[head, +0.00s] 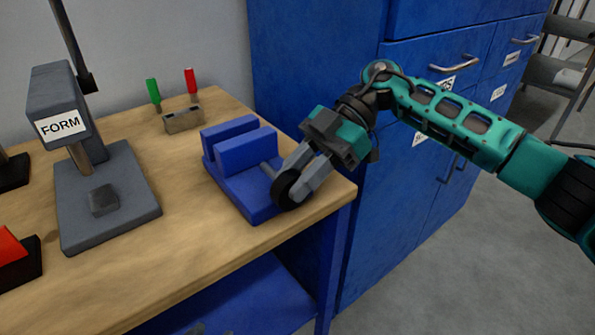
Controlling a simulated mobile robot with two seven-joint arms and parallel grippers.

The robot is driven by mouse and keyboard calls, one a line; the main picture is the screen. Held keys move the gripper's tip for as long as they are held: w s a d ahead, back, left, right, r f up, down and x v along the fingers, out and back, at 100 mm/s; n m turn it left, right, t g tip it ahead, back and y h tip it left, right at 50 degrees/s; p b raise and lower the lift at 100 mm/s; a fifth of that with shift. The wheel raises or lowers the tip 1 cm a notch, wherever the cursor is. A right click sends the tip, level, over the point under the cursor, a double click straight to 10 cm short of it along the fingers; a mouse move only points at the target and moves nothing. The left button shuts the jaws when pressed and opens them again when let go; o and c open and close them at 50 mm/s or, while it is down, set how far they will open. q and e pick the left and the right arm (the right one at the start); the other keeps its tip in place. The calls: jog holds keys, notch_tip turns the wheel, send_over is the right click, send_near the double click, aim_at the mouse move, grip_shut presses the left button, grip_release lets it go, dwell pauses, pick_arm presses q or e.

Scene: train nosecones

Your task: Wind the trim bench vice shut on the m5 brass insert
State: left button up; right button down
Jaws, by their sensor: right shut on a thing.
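The trim bench vice (232,180) is blue and sits on the wooden bench near its right front corner. Its two upright jaws stand close together, with a narrow dark gap between them. A grey screw runs from the front jaw to a dark round handwheel (285,187) at the vice's front right end. My right gripper (292,183) comes in from the right and is shut on the handwheel. I cannot make out the m5 brass insert; the gap between the jaws is mostly hidden by the front jaw. My left gripper is out of view.
A grey press marked FORM (108,195) stands left of the vice on the bench (185,235). A small holder (183,120) with green-handled and red-handled tools stands behind. A red and black object (14,262) is at the left edge. Blue cabinets (310,70) stand beyond the bench's right side.

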jog(key=c, duration=1)
grip_release()
jog(key=shift+o, duration=0.2)
jog(key=p+v, duration=0.1)
jog(key=v, duration=1.2)
